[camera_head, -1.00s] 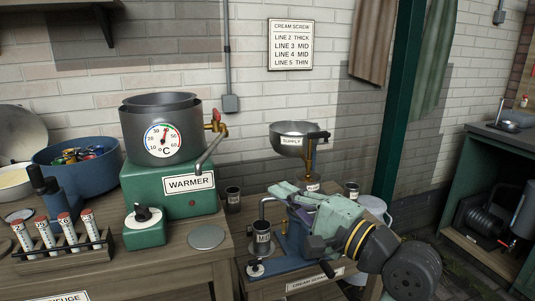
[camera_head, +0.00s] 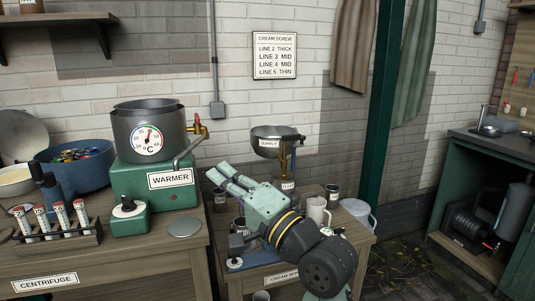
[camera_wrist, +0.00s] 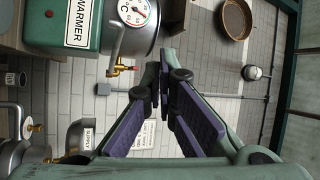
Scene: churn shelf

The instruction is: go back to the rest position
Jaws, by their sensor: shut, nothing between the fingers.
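My arm hides much of the machine on the bench.
The green warmer (camera_head: 150,195) with its grey pot (camera_head: 150,125) and brass tap stands left of my gripper. The supply bowl (camera_head: 272,139) stands behind it. A cream mug (camera_head: 316,210) and dark cups are near my arm. Open floor lies to the right.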

